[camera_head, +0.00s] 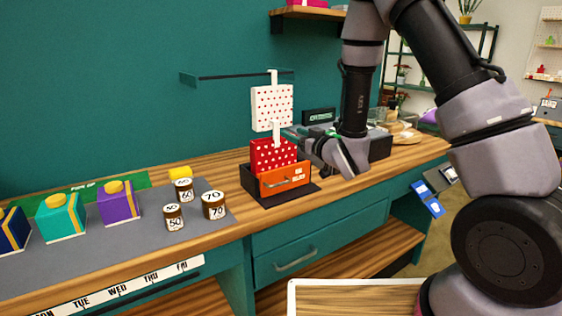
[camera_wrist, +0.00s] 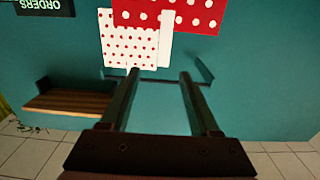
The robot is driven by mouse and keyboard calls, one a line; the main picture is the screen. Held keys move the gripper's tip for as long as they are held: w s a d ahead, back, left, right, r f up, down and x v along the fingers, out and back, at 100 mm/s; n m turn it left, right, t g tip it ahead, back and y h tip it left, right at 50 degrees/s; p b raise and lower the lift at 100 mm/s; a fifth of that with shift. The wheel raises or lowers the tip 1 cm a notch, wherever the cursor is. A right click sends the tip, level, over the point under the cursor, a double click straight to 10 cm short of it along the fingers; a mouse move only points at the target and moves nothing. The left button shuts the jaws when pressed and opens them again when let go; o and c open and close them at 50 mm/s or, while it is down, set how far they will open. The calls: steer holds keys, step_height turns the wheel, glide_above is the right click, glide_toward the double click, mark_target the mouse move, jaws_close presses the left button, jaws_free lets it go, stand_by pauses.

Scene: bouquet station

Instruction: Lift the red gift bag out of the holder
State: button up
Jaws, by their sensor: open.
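The red gift bag (camera_head: 268,155) with white dots stands upright in the holder (camera_head: 285,180), which has an orange front and dark sides. A white handle (camera_head: 277,134) rises from the bag's top. My gripper (camera_head: 288,131) is open, its fingers reaching in from the right near that handle. In the wrist view, which looks upside down, the red bag (camera_wrist: 205,14) is at the top edge and its white handle (camera_wrist: 166,40) lies ahead of the gap between my open fingers (camera_wrist: 158,76). I cannot tell whether the handle is between the fingers. The bag's lower part is hidden inside the holder.
A white bag (camera_head: 272,105) with red dots hangs from a wall rail (camera_head: 235,76) behind and above. Labelled weights (camera_head: 214,205) and small coloured boxes (camera_head: 118,203) stand on the grey mat at left. A dark box (camera_head: 379,146) stands to the right.

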mark_target(277, 126)
steer(key=x, duration=0.5)
steer(key=shift+s, duration=0.1)
steer(key=shift+a+x, duration=0.2)
steer(key=shift+x, duration=2.6)
steer(key=shift+s, duration=0.15)
steer(key=shift+c, duration=0.3)
jaws_close()
